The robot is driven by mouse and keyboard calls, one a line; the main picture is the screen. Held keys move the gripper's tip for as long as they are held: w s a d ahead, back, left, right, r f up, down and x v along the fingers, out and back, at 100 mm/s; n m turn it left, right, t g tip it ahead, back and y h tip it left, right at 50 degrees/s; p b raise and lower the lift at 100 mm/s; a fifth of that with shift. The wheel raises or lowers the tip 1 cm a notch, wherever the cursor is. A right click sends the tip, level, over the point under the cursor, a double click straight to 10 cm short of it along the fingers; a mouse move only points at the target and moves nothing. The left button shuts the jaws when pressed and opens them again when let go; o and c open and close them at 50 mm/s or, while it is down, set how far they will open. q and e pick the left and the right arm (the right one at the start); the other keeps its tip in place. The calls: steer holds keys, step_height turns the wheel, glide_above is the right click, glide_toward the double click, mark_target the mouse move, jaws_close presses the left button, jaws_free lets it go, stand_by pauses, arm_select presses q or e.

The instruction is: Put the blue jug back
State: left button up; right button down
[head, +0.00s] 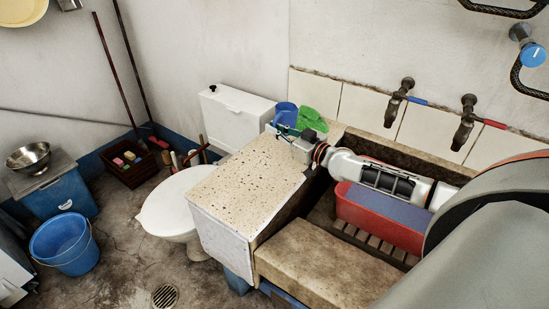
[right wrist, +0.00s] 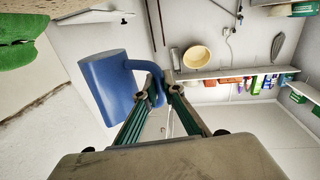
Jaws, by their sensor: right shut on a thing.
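The blue jug (head: 286,113) is at the back corner of the speckled stone top (head: 250,172), close to a green object (head: 319,122). My right gripper (head: 284,131) reaches over the trough from the right and is shut on the jug's handle. My left gripper is not in view.
A red tub with bluish contents (head: 375,215) sits in the trough under two wall taps (head: 398,102). A white toilet (head: 172,205) stands left of the stone top. A blue bucket (head: 63,244) is on the floor. Most of the stone top is clear.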

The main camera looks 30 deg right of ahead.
step_height(320, 180, down, 4)
steer(key=shift+f+b, duration=0.2)
steer(key=shift+b, duration=0.7)
steer(key=shift+f, duration=0.25)
step_height(320, 180, down, 3)
steer(key=shift+f+b, duration=0.2)
steer(key=shift+b, duration=0.7)
steer(key=shift+r, duration=0.1)
steer(key=c, duration=2.6)
jaws_free()
steer(key=shift+f, duration=0.3)
steer(key=o, duration=0.4)
steer(key=shift+r, duration=0.1)
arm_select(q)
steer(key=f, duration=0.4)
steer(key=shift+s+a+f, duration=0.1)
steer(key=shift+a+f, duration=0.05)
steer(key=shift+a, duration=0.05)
arm_select(e)
steer(key=shift+o, duration=0.2)
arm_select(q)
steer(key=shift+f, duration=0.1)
